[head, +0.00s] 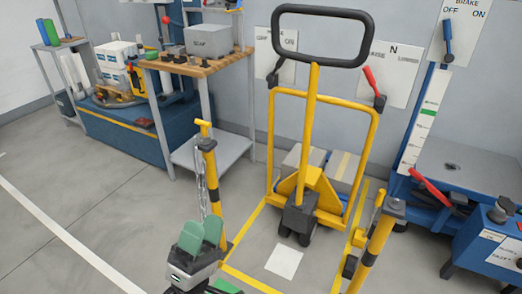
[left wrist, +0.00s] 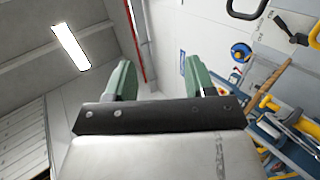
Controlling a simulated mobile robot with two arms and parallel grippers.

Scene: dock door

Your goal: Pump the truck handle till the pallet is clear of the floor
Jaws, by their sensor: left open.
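The yellow pallet truck (head: 300,190) stands in a yellow-marked floor bay, its shaft upright with a black loop handle (head: 279,38) on top. Grey loads (head: 342,168) with a yellow strip sit behind the truck body. The pallet under them is mostly hidden, and I cannot tell its gap to the floor. My left gripper (head: 202,232) is open and empty, low and left of the truck, well apart from the handle. Its green fingers also show in the left wrist view (left wrist: 160,80). A green fingertip-like piece at the head view's bottom edge may be my right gripper (head: 228,287).
Yellow-black posts (head: 210,180) flank the bay, the left one with a chain. A workbench (head: 195,65) with a grey box stands at the left. Open floor (head: 90,210) lies at the left.

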